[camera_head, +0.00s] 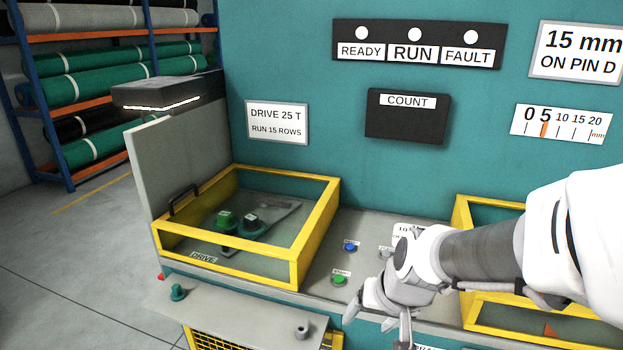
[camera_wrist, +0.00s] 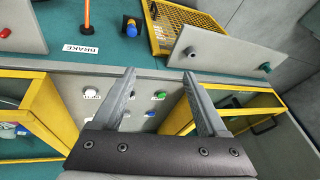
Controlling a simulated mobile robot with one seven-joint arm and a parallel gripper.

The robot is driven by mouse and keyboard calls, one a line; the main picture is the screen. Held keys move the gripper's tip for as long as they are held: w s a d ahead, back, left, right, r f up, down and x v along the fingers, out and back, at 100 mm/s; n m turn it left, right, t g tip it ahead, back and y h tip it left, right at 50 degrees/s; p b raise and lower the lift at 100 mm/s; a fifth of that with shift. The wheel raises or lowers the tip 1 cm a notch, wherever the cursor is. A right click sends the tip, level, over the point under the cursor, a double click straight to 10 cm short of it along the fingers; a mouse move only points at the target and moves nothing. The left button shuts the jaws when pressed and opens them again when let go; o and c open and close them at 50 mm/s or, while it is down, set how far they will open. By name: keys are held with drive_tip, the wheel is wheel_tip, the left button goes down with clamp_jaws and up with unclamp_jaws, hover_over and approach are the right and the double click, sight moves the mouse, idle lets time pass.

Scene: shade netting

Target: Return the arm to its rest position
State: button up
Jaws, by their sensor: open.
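My gripper (camera_head: 393,328) hangs from my white and grey arm (camera_head: 480,255), which reaches in from the right over the front of the machine's grey panel (camera_head: 320,310). In the wrist view my gripper (camera_wrist: 159,76) shows two grey fingers spread wide apart with nothing between them. The green button (camera_wrist: 159,95) and blue button (camera_wrist: 150,113) show beyond the finger gap on the panel. In the head view the green button (camera_head: 339,280) and blue button (camera_head: 350,246) are left of my gripper, apart from it.
A yellow-framed DRIVE guard (camera_head: 320,225) covers green and black gears to the left. Another yellow frame (camera_head: 462,222) stands behind and below my arm. A grey plate (camera_head: 240,315) with a green knob (camera_head: 178,292) juts out in front. Open floor (camera_head: 60,270) lies at left.

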drive_tip(key=s+d+r+n+t+h, duration=0.1)
drive_tip(key=s+d+r, duration=0.3)
drive_tip(key=s+r, duration=0.7)
drive_tip(key=shift+s+r+n+h, duration=0.15)
drive_tip(key=shift+s+n+h, duration=0.15)
drive_tip(key=shift+h, duration=0.1)
idle(1.3)
